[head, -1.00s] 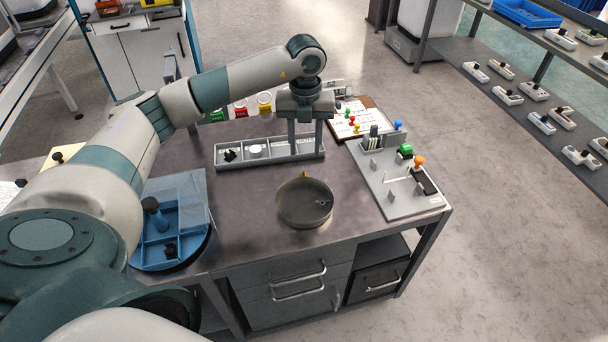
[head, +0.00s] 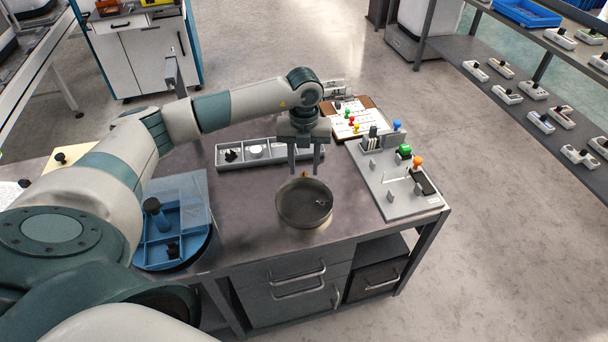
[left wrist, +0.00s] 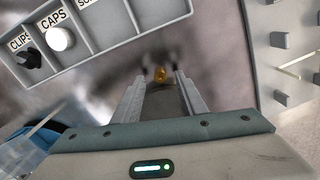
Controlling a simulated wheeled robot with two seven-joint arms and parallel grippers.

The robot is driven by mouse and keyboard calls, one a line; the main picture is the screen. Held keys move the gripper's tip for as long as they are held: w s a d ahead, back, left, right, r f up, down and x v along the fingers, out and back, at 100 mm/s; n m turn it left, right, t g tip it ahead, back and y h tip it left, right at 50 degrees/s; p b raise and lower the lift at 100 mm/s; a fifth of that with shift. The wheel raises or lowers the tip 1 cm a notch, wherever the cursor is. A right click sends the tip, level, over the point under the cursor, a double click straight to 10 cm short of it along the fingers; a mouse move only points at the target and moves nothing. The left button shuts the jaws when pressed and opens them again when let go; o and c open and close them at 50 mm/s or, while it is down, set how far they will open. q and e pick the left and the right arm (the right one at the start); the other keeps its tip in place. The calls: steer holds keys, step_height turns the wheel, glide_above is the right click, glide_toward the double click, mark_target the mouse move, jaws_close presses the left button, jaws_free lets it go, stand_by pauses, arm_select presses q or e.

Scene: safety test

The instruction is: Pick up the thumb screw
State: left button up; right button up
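A small brass-coloured piece, apparently the thumb screw (head: 304,174), shows at the far rim of a round grey dish (head: 290,212). I cannot tell whether it touches the dish. In the left wrist view the brass piece (left wrist: 160,74) lies between and just beyond the fingertips. My left gripper (head: 304,170) points down with its two fingers apart and empty, close above the brass piece; its fingers also show in the left wrist view (left wrist: 160,82). A small silvery item (head: 321,203) lies in the dish. My right gripper is not in view.
A grey labelled tray (head: 236,165) with clips and caps stands behind left. A grey board with coloured knobs (head: 395,207) is on the right, a clipboard (head: 366,103) behind it. A blue bin (head: 150,250) with a clear lid is at left. The tabletop around the dish is clear.

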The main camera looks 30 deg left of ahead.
arm_select(q)
steer(key=shift+f, duration=1.05)
jaws_close()
